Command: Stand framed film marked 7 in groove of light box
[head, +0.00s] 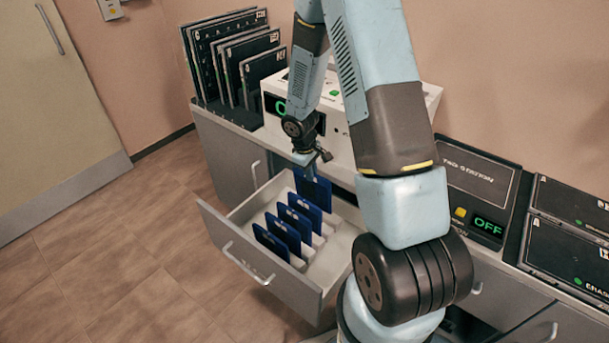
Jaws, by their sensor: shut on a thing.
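My gripper (312,158) is over the open drawer, shut on the top edge of a blue plate (313,188). The plate is upright at the back of the row in the drawer; I cannot tell whether its foot is in a slot or lifted. Several dark framed films (236,58) stand upright in a rack on the counter at the back left. Their marks are too small to read, so I cannot tell which is 7. A white box (343,142) with a green-lit display stands behind my arm, which hides much of it; I cannot tell whether it is the light box.
The open drawer (240,250) juts out from the counter and holds several blue plates (285,231) in a row of white slots. A black tag station (478,190) reading OFF and dark eraser boxes (570,235) fill the right counter. The floor at left is clear.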

